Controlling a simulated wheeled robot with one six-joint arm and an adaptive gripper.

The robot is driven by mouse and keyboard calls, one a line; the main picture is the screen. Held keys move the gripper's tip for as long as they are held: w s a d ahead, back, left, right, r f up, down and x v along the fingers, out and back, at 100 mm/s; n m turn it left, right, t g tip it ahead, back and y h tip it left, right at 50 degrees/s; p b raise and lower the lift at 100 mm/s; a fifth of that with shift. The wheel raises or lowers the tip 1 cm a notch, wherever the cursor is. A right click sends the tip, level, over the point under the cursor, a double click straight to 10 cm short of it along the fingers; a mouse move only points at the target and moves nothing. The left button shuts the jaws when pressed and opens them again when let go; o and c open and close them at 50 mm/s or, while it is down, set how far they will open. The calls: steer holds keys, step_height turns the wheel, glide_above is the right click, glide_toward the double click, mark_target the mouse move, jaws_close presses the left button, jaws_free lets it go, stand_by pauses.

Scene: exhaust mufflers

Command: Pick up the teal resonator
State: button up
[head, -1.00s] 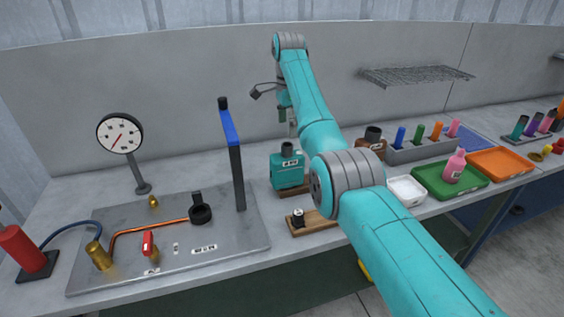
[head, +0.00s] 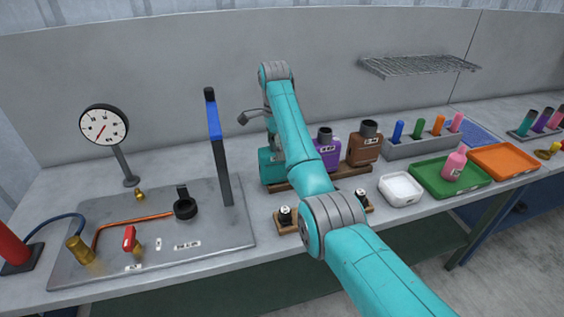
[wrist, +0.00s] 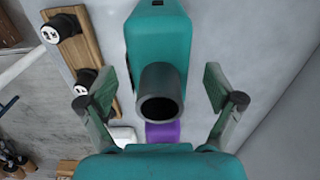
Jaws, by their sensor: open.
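The teal resonator (head: 267,168), a teal box with a dark pipe neck, stands on a wooden rack at the back of the bench, partly hidden behind my arm in the head view. In the wrist view, the teal resonator (wrist: 157,40) lies straight ahead, its open dark neck (wrist: 161,95) facing the camera. My gripper (wrist: 159,92) is open, with one finger on each side of the neck and a visible gap on both sides. In the head view my arm mostly hides the gripper.
A purple box (head: 327,150) and a brown box (head: 365,147) stand to the right on the same rack. Small boards with black knobs (head: 286,216) sit in front. A blue-topped post (head: 222,165) rises close on the left. A white tray (head: 401,189) lies right.

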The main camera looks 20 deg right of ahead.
steer(key=shift+f, duration=0.25)
steer(key=shift+d, duration=0.1)
steer(key=c, duration=1.1)
steer(key=shift+r, duration=0.1)
steer(key=shift+c, duration=0.2)
